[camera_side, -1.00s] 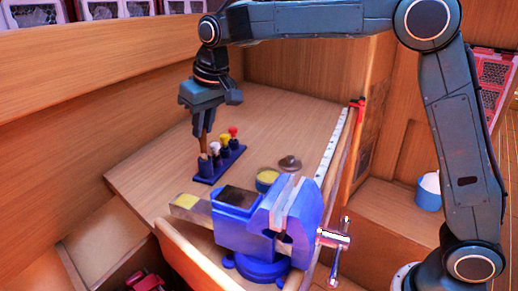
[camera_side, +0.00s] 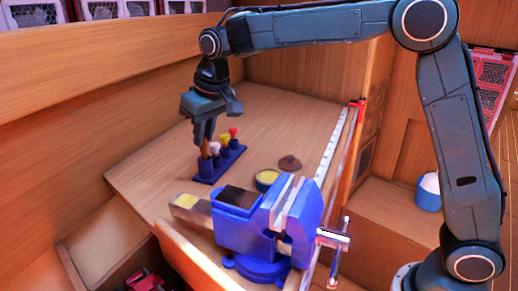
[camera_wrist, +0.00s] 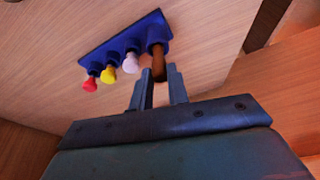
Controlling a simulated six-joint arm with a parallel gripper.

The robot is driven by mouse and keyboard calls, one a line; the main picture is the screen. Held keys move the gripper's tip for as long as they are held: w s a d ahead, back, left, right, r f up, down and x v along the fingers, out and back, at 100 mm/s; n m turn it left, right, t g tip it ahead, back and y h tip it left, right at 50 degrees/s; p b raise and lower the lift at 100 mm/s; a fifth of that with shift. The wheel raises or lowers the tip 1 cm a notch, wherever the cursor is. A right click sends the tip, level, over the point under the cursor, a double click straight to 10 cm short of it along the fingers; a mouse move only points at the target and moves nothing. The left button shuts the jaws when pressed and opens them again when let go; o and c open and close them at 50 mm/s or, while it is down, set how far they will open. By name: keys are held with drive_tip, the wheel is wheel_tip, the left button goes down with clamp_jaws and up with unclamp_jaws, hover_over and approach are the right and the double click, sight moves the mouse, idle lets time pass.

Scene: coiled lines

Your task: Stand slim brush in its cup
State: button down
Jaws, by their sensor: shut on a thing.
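The slim brush (camera_wrist: 157,60) has a brown handle and also shows in the side view (camera_side: 205,149). My gripper (camera_side: 204,138) is shut on its upper part, with a finger on each side in the wrist view (camera_wrist: 159,71). The brush is roughly upright. Its lower end appears to be inside the end cup (camera_wrist: 151,37) of a dark blue rack (camera_side: 207,179); the tip is hidden by the cup. The other cups hold a white-topped (camera_wrist: 131,62), a yellow-topped (camera_wrist: 108,74) and a red-topped (camera_wrist: 90,84) tool.
A blue vise (camera_side: 268,220) stands at the front of the bench. A round yellow-filled tin (camera_side: 267,178) and a brown lid (camera_side: 290,163) lie behind it. A wooden wall (camera_side: 90,110) rises at the left. The bench behind the rack is clear.

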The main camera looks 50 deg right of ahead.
drive_tip(key=shift+f, duration=0.55)
drive_tip(key=c, duration=1.3)
unclamp_jaws()
drive_tip(key=shift+r, duration=0.15)
drive_tip(key=shift+r, duration=2.9)
drive_tip(key=shift+r, duration=0.1)
drive_tip(key=v, duration=0.7)
drive_tip(key=shift+r, duration=0.15)
